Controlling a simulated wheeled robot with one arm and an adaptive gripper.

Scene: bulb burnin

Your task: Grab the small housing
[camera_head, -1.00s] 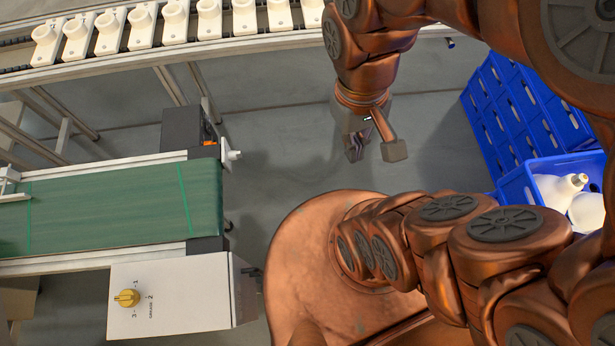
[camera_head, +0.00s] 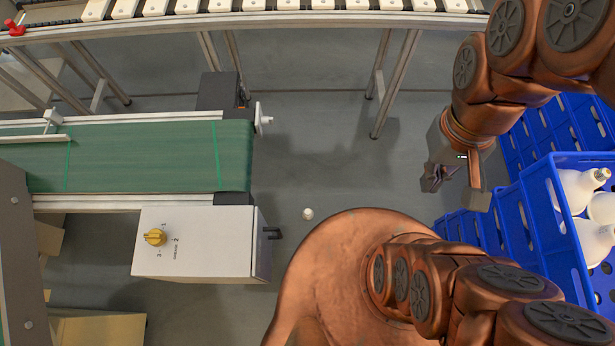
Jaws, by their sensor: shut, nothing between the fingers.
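A small white round piece (camera_head: 308,213) lies on the grey floor, just left of my base. It may be the small housing, but it is too small to tell. My gripper (camera_head: 457,188) hangs at the right of the picture, left of the blue crates. It is shut and empty, pointing down, well to the right of the white piece and apart from it. The details of its fingertips are hard to make out.
A green belt conveyor (camera_head: 150,157) stands at left, with a white control box (camera_head: 195,243) carrying a yellow knob (camera_head: 155,237). A rail with white plates (camera_head: 245,20) crosses the back. A blue crate (camera_head: 543,222) with white bulbs (camera_head: 582,187) stands at right. Floor between is clear.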

